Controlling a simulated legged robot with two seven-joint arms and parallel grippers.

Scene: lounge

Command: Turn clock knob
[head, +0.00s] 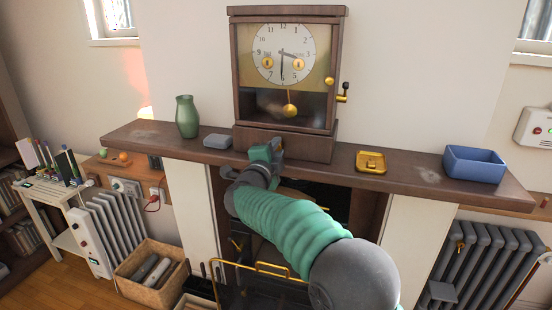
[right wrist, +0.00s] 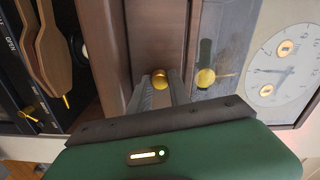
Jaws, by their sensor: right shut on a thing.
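The brown wooden clock (head: 285,148) stands on the mantel shelf, with a white dial (head: 284,54) and a gold pendulum (head: 290,110) behind its front. In the right wrist view the clock appears turned sideways, its dial (right wrist: 285,68) at the right. My right gripper (head: 270,148) is at the clock's base. In the right wrist view my right gripper (right wrist: 161,86) is shut on a small gold knob (right wrist: 160,76) on the base. That knob is hidden behind my gripper in the head view. Another gold knob (head: 330,81) sits on the clock's right edge. My left gripper is out of view.
On the mantel (head: 400,178) stand a green vase (head: 187,117), a grey box (head: 217,141), a gold tray (head: 371,169) and a blue bin (head: 474,165). A gold-railed fireplace screen (head: 262,270) is below. Space in front of the shelf's right part is clear.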

